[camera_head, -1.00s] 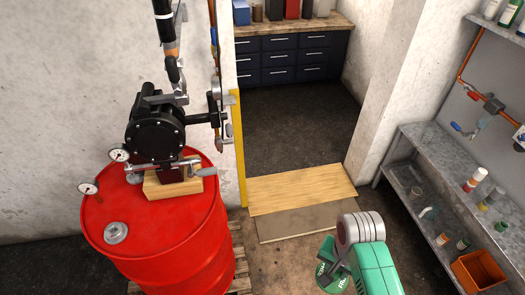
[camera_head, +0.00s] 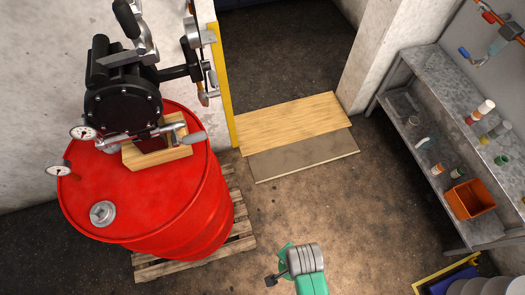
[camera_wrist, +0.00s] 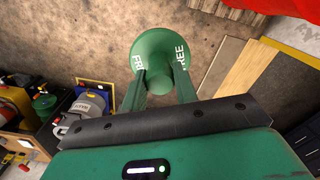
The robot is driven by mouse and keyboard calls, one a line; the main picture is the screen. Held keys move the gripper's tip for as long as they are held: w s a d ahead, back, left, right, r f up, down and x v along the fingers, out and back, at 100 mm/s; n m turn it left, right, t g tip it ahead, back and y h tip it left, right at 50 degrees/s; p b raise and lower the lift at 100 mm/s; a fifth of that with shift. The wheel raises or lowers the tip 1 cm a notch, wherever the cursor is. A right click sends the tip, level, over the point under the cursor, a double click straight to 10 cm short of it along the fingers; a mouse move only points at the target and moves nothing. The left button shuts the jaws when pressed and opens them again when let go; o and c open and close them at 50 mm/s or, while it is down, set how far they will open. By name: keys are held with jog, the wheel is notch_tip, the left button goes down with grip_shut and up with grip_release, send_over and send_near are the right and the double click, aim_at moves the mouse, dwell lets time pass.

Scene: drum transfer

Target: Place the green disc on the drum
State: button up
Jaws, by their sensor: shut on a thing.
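The green disc (camera_wrist: 160,52) has white "FREE" lettering around its rim and a green knob at its middle. My gripper (camera_wrist: 161,80) is shut on this knob and holds the disc over the brown floor. The red drum (camera_head: 165,205) stands upright to the left, apart from the disc. Its top carries a black pump (camera_head: 122,105) on a wooden block, and a grey cap (camera_head: 102,213) near the front edge.
The drum stands on a wooden pallet (camera_head: 190,258). Two flat boards (camera_head: 290,125) lie on the floor by the doorway. A metal shelf (camera_head: 425,110) with bottles and an orange bin (camera_head: 470,199) stands at right. Floor between drum and shelf is clear.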

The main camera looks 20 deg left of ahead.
jog(key=s+a+f+m+b, duration=0.1)
jog(key=s+a+f, duration=0.2)
jog(key=s, duration=0.2)
jog(key=s+a+f+m, duration=0.1)
jog(key=s+a+f, duration=0.15)
jog(key=s, duration=0.25)
jog(key=s+a+m+b, duration=0.15)
jog(key=s+a, duration=0.35)
jog(key=a, duration=0.7)
notch_tip(320, 180, up, 13)
jog(key=m+b, duration=0.3)
jog(key=m, duration=0.3)
send_over(170, 196)
jog(key=w+a, duration=0.2)
jog(key=w, duration=0.2)
jog(key=shift+d+f, duration=0.1)
jog(key=shift+f, duration=1.85)
